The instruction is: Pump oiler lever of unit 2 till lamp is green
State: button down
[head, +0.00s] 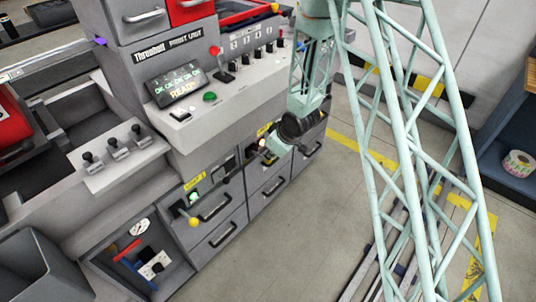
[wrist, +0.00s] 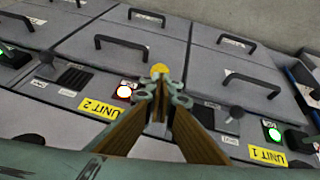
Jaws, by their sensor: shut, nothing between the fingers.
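The yellow "UNIT 2" label (wrist: 100,107) is left of centre in the wrist view. The unit 2 lamp (wrist: 124,92) beside it glows white with a red rim. The yellow knob of the unit 2 lever (wrist: 159,69) shows just beyond the tips of my gripper (wrist: 160,97); the lever's shaft is hidden and I cannot tell whether they touch. My gripper is shut and empty. In the head view, my gripper (head: 268,156) is at the unit 2 panel, right below its label (head: 264,129).
Unit 1 has a green lamp (wrist: 274,134) and a lever with a yellow knob (head: 193,221). Drawers with dark handles (head: 215,207) line the cabinet front below the panels. The floor (head: 300,225) before the drawers is clear.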

jog(key=shift+s+d+f+b, duration=0.15)
jog(key=shift+f+b, duration=0.2)
jog(key=shift+f, duration=0.25)
jog(key=shift+s+d+f+b, duration=0.1)
jog(key=shift+d+f+b, duration=0.1)
jog(key=shift+f+b, duration=0.35)
jog(key=shift+s+d+f+b, duration=0.15)
jog(key=shift+f+b, duration=0.05)
jog(key=shift+f, duration=0.5)
jog(key=shift+r, duration=0.2)
jog(key=s+d+f+p+v, duration=0.1)
jog(key=p+v, duration=0.3)
jog(key=v, duration=0.8)
jog(key=shift+s+r, duration=0.3)
jog(key=shift+r, duration=0.1)
jog(key=shift+d, duration=0.1)
jog(key=shift+r, duration=0.1)
